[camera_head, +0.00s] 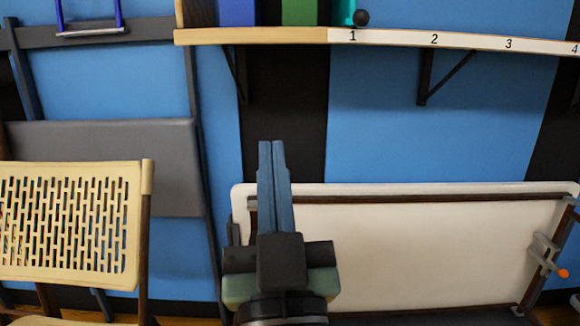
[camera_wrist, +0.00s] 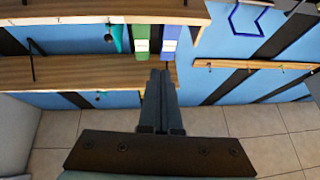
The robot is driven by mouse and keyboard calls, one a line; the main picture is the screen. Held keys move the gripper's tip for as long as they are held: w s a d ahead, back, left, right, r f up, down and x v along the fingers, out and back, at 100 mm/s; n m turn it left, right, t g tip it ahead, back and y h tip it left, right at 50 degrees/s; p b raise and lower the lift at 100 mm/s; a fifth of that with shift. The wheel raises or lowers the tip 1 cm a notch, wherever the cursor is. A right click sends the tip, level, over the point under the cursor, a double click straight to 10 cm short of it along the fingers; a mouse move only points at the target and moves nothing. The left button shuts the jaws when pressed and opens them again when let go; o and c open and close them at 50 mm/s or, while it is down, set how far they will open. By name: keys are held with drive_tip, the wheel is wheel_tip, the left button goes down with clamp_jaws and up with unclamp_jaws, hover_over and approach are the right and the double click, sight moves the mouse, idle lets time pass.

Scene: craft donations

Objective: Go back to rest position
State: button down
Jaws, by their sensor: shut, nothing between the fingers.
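My gripper (camera_head: 272,143) points upward in the middle of the head view, its two blue-grey fingers pressed together. Nothing is between them. It is below the wall shelf and in front of the pale folded panel's left end. In the wrist view my gripper (camera_wrist: 159,72) also shows with closed fingers, overlapping the edge of a wooden shelf.
A wooden shelf (camera_head: 255,36) with a numbered white edge holds blue (camera_head: 237,12) and green (camera_head: 299,12) items and a teal thing (camera_head: 343,12). A beige chair (camera_head: 70,220) and grey chair (camera_head: 105,165) stand left; a pale panel (camera_head: 410,245) right. Tiled floor (camera_wrist: 60,150) shows.

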drive_tip(key=s+d+r+m+t+h+p, duration=0.15)
drive_tip(key=s+r, duration=0.25)
drive_tip(key=r, duration=0.5)
drive_tip(key=s+r+t+h+p, duration=0.1)
drive_tip(key=s+r+t, duration=0.15)
drive_tip(key=r, duration=0.65)
wheel_tip(320, 180, up, 37)
drive_tip(key=p, duration=3.7)
drive_tip(key=shift+s+g+p, duration=0.25)
drive_tip(key=shift+g+p, duration=0.05)
drive_tip(key=shift+p, duration=0.1)
drive_tip(key=shift+d+r, duration=0.1)
